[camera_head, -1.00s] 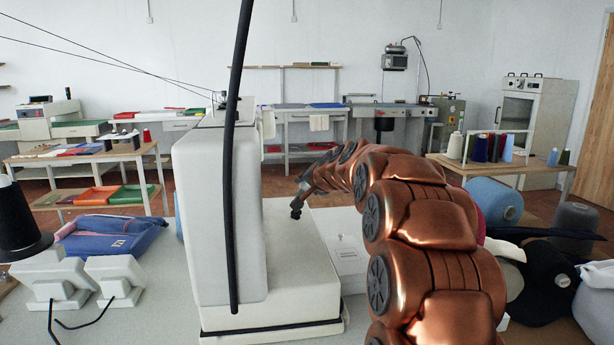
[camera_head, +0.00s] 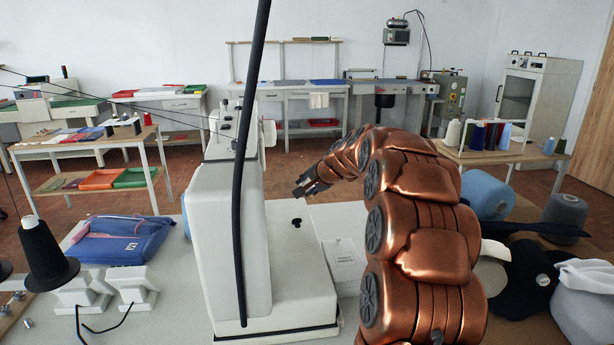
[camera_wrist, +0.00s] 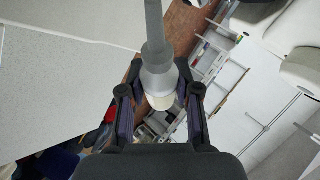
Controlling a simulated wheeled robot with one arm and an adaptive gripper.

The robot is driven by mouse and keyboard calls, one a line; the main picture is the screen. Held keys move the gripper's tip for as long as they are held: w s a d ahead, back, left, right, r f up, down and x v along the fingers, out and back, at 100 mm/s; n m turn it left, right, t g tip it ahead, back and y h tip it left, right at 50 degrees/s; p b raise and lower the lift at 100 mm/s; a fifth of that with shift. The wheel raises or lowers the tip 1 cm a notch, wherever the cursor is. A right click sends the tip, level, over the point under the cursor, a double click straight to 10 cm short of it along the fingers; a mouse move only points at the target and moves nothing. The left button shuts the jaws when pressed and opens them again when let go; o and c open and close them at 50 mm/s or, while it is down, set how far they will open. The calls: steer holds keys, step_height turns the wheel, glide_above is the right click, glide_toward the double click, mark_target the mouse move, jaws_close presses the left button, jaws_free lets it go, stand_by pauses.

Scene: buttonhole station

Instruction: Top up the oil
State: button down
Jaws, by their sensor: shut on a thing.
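The white sewing machine (camera_head: 220,245) stands on the table left of my arm in the head view, with its pale flat bed (camera_head: 285,290) in front. A small black knob-like piece (camera_head: 297,222) stands on the bed. My gripper (camera_head: 300,188) is above and behind this piece, small and dark. In the wrist view my gripper (camera_wrist: 160,100) is shut on an oiler (camera_wrist: 157,80) with a grey tapered nozzle and a cream lower part. The nozzle points away from the palm. The fingers hide the oiler's sides, and I cannot make it out clearly in the head view.
A blue pouch (camera_head: 120,240) and a black thread cone (camera_head: 45,255) are at left. Large yarn cones (camera_head: 487,195) crowd the right.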

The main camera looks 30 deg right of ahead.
mark_target(307, 180)
steer(key=shift+w+r+m+g+y+p, duration=0.1)
steer(key=shift+r+m+g+y+p, duration=1.15)
steer(key=shift+p, duration=5)
steer(key=shift+r+n+y+p, duration=0.1)
steer(key=shift+n+y+p, duration=0.15)
steer(key=shift+y+p, duration=0.1)
